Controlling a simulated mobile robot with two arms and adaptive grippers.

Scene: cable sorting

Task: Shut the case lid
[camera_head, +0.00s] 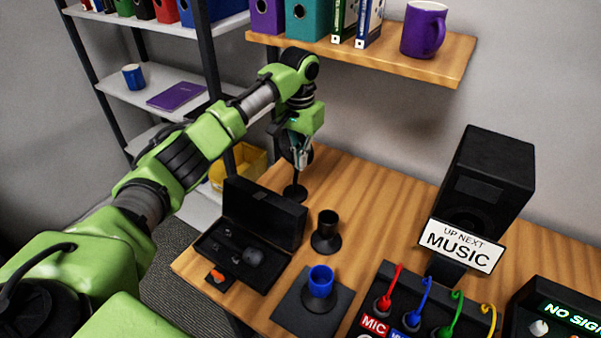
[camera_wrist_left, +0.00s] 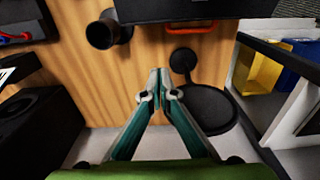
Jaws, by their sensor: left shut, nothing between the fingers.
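The black case (camera_head: 235,262) sits on the wooden table with its lid (camera_head: 262,212) standing up, open. A dark microphone (camera_head: 252,257) lies inside the case. My left gripper (camera_head: 301,163) is shut and empty, pointing down behind the lid and apart from it. In the left wrist view the closed fingertips (camera_wrist_left: 158,76) are over the table, and a dark slab (camera_wrist_left: 190,9), apparently the lid, crosses the top edge with an orange bar (camera_wrist_left: 203,28) beside it. My right gripper is out of view.
A round-based black stand (camera_head: 295,192) is below my left gripper. A black cup-shaped holder (camera_head: 326,234) and a blue cup (camera_head: 320,281) stand right of the case. A speaker (camera_head: 487,180) and coloured cables (camera_head: 427,296) are farther right. A shelf (camera_head: 375,52) hangs above.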

